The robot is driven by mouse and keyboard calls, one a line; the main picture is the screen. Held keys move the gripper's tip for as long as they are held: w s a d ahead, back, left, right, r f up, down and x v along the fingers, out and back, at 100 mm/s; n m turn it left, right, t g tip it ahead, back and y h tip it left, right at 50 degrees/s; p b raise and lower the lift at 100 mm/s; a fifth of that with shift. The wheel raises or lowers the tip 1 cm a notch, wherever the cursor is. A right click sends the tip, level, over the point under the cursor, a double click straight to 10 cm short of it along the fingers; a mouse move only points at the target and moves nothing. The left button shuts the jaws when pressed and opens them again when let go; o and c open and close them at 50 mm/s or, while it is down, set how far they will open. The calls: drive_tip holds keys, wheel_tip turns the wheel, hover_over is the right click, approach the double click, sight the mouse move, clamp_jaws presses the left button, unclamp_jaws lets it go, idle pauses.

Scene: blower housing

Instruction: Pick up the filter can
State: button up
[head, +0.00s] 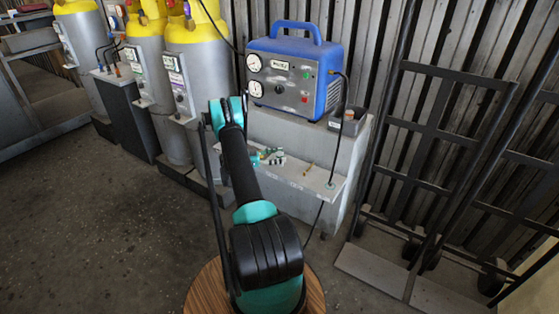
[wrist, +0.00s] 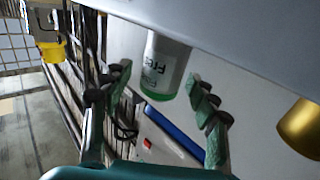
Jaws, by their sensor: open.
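The filter can, a white cylinder with a green end and printed letters (wrist: 165,65), is in the upper middle of the wrist view. Its far end is cut off by a pale grey surface. My gripper (wrist: 159,78) is open, with one finger on each side of the can. The can's green end lies between the fingertips, and I see no clear contact. In the head view my gripper (head: 268,156) is small and partly behind my arm, at the grey ledge (head: 300,178). I cannot make out the can clearly there.
A blue machine with gauges (head: 295,70) stands on a grey block behind the ledge. Grey cylinders with yellow tops (head: 195,75) stand at left. A black hand truck (head: 440,130) is at right. A brass-coloured round part (wrist: 300,128) sits at the wrist view's right edge.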

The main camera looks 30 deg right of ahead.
sight(280, 153)
drive_tip(key=shift+s+d, duration=0.1)
drive_tip(key=shift+d, duration=0.1)
clamp_jaws()
idle(0.3)
wheel_tip(280, 153, up, 20)
idle(0.7)
drive_tip(key=shift+f, duration=0.1)
